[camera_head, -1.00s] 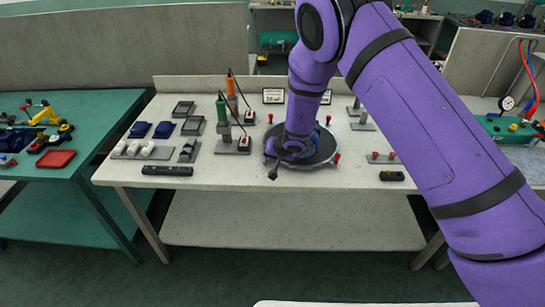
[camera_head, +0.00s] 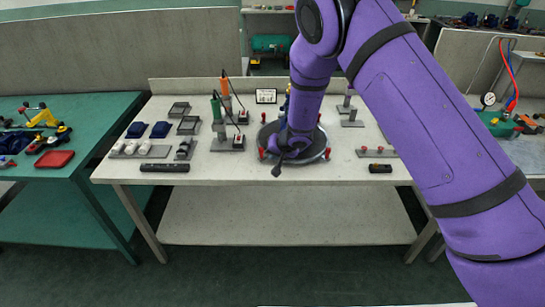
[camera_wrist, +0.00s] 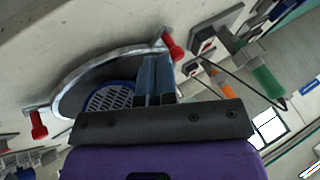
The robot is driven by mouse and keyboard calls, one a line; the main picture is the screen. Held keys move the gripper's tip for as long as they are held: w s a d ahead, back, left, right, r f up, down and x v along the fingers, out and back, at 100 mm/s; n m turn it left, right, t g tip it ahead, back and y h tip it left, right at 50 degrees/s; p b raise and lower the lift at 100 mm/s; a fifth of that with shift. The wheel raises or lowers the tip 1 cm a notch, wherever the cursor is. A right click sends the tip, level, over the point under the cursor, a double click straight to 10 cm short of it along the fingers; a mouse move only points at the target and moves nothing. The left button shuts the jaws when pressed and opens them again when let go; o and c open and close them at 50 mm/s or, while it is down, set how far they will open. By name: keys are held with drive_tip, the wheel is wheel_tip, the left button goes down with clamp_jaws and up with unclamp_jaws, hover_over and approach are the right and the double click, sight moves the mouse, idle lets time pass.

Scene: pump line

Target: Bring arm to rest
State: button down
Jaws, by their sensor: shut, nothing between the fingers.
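My purple arm (camera_head: 425,130) reaches from the right side of the head view over the white bench. My gripper (camera_wrist: 155,85) shows in the wrist view with its two dark fingers together and nothing seen between them. In the head view the wrist (camera_head: 290,140) hangs in front of a round grey plate (camera_head: 318,152) with red knobs and covers part of it. The same round plate (camera_wrist: 70,92) lies beyond the fingers in the wrist view, with a blue grated part (camera_wrist: 112,97) on it. I cannot tell whether the fingers touch anything.
The white bench (camera_head: 225,178) carries an orange-handled tool (camera_head: 224,86), a green-handled tool (camera_head: 217,110), small trays (camera_head: 188,125), white parts (camera_head: 130,149) and black bars (camera_head: 164,167). A green table (camera_head: 85,115) with a red tray (camera_head: 54,160) stands left. Red and blue hoses (camera_head: 510,75) hang right.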

drive_tip(key=s+d+r+y, duration=0.1)
drive_tip(key=s+d+r, duration=0.35)
drive_tip(key=r, duration=0.65)
drive_tip(key=s+d+r+n+g+y, duration=0.1)
drive_tip(key=s+d+r, duration=0.4)
drive_tip(key=r, duration=0.6)
drive_tip(key=s+d+r+y, duration=0.1)
drive_tip(key=s+d+r, duration=0.2)
drive_tip(key=s+r, duration=0.55)
drive_tip(key=s+d+r+h, duration=0.4)
drive_tip(key=s+d+r, duration=0.1)
drive_tip(key=s+d, duration=0.4)
drive_tip(key=s+d+r+m+t+h, duration=0.1)
drive_tip(key=s+d+r+h, duration=0.3)
drive_tip(key=s+d, duration=0.6)
drive_tip(key=s+r, duration=0.1)
drive_tip(key=s, duration=0.3)
drive_tip(key=shift+s+r, duration=0.2)
drive_tip(key=shift+r, duration=0.05)
